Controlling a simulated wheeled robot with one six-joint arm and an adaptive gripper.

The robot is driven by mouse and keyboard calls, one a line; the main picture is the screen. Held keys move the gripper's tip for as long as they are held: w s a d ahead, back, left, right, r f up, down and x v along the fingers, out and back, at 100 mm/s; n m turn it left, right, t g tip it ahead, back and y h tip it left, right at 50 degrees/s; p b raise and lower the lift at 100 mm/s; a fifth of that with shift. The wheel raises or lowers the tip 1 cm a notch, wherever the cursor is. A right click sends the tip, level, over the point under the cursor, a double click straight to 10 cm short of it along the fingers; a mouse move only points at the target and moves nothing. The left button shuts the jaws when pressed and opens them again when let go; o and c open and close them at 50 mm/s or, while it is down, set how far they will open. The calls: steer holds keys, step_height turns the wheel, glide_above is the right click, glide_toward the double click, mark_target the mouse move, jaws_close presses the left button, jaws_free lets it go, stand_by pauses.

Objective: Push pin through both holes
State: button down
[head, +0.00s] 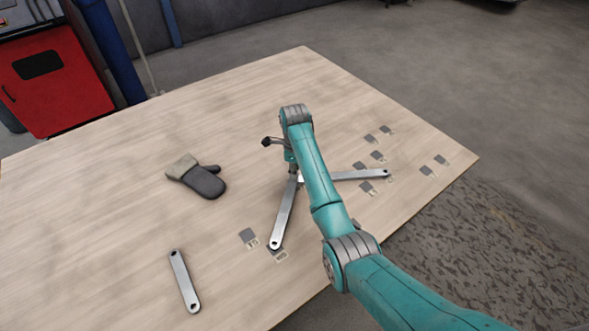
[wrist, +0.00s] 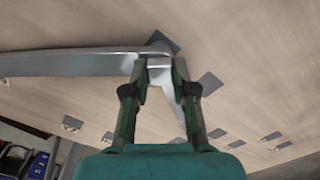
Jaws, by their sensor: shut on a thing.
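My gripper (wrist: 158,72) is shut on a short bright metal piece between its fingertips, which I take to be the pin (wrist: 159,76); its lower end is hard to make out. In the head view my arm mostly hides the gripper. Two silver bars meet under it. One bar (head: 283,217) runs toward the front edge. The other bar (head: 360,175) runs right. In the wrist view one bar (wrist: 70,63) runs left from the fingertips, and another (wrist: 187,105) tapers away behind them. The holes at the meeting ends are hidden, so I cannot tell whether the pin is in them.
A loose silver bar (head: 184,281) lies at the table's front left. A grey mitt (head: 201,179) lies left of the arm. Several small dark squares and labels (head: 249,236) mark the wooden table (head: 110,180). The table's left part is mostly clear.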

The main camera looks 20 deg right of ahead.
stand_by(0.4)
steer(key=c, duration=0.8)
jaws_free()
steer(key=shift+c, duration=0.2)
step_height(320, 180, up, 8)
steer(key=shift+f, duration=0.25)
steer(key=shift+s+f, duration=0.1)
